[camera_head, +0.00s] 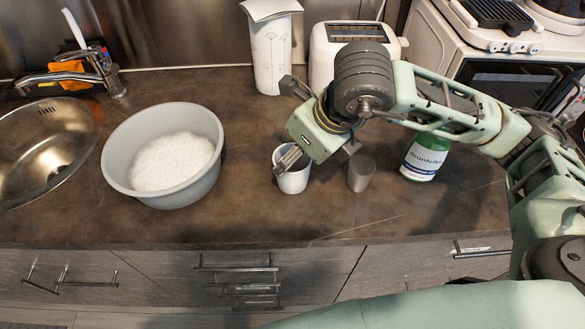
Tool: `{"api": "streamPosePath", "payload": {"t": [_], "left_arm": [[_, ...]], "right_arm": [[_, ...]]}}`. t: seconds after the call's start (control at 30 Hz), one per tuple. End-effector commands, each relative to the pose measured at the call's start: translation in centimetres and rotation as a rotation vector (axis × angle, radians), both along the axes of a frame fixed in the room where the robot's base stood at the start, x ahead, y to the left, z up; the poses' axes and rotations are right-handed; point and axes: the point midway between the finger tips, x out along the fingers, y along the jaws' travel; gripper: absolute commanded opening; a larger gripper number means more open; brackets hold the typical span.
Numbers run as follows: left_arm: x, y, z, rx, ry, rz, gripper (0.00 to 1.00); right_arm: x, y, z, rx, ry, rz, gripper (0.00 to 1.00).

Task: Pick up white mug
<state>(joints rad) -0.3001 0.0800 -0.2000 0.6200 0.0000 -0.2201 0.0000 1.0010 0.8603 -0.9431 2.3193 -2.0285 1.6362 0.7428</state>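A white mug (293,178) stands upright on the dark counter in the middle of the view. My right gripper (318,157), on the arm from the right, is directly over it and points down. Its fingers look spread apart. One dark finger is at the mug's mouth and seems to reach inside the rim. The other finger is to the right, outside the mug. I cannot tell whether either finger touches the mug. The mug's handle does not show. My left gripper is not in view.
A grey cup (362,173) stands close to the mug's right, with a green labelled jar (425,160) beyond it. A large grey basin (118,169) with white foam is to the left. A toaster (326,50) and white canister (270,55) stand behind.

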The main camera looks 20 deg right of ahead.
Motion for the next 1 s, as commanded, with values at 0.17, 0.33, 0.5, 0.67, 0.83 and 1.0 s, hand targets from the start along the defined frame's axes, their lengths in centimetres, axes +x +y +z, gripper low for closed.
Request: {"api": "streamPosePath", "payload": {"t": [0.17, 0.33, 0.5, 0.67, 0.83, 1.0], "left_arm": [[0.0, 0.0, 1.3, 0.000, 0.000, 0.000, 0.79], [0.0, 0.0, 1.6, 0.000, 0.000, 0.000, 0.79], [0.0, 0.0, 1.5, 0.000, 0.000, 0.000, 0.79], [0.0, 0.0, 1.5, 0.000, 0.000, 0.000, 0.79], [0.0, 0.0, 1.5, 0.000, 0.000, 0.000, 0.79], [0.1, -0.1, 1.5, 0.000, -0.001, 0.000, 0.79]], "right_arm": [[0.7, 0.6, -2.1, -0.001, 0.005, -0.001, 0.67], [1.5, 1.1, -4.2, 0.000, 0.002, 0.000, 0.67], [1.7, 1.2, -4.7, 0.001, -0.002, 0.001, 0.67], [1.7, 1.1, -4.7, 0.000, -0.001, 0.001, 0.64], [1.7, 1.1, -4.7, 0.000, -0.001, 0.000, 0.49], [1.7, 1.1, -4.7, 0.001, 0.000, 0.000, 0.34]]}}
